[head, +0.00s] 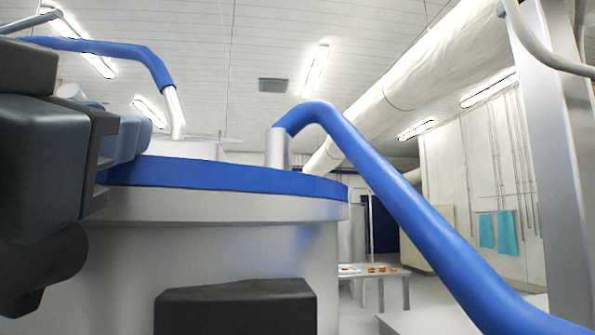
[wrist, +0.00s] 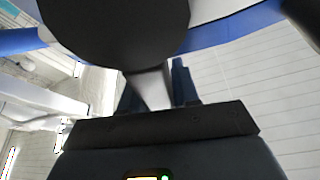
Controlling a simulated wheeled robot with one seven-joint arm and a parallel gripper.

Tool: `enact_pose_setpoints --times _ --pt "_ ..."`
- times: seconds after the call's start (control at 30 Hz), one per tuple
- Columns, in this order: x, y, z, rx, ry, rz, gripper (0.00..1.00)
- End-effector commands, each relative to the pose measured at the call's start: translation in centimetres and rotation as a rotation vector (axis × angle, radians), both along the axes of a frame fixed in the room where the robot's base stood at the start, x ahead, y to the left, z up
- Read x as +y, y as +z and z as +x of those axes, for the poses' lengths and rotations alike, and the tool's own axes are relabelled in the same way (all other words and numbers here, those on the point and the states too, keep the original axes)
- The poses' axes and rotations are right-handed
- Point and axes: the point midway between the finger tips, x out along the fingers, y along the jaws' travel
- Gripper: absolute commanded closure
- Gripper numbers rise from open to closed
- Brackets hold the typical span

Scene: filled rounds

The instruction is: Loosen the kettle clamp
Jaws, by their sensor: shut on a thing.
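The kettle (head: 215,240) is a large pale metal drum with a blue band (head: 225,179) around its top edge, filling the middle of the head view. The band also crosses the upper right of the wrist view (wrist: 238,24). My gripper (head: 128,140) is at the left end of this rim. In the wrist view, a large dark rounded knob (wrist: 115,30) with a pale grey stem (wrist: 150,88), apparently the clamp's handle, stands between my fingers. My gripper is shut on it. In the head view my arm and gripper hide the clamp, so whether it is tight or loose cannot be told.
A thick blue pipe (head: 400,190) arches from the kettle top down to the lower right. A second blue pipe (head: 100,48) is at upper left. A black box (head: 235,306) sits low on the kettle front. A small table (head: 375,272) stands far behind.

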Motion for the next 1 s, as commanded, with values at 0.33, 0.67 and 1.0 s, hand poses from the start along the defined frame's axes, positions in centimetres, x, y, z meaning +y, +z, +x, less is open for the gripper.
enact_pose_setpoints --times 0.33,0.67,1.0 --pt "0.0 -0.1 0.0 0.002 -0.001 -0.002 0.62" --pt "0.0 0.0 0.0 0.001 -0.001 -0.002 0.49" --pt "-0.3 -1.7 -3.4 0.0 0.003 -0.002 0.49"
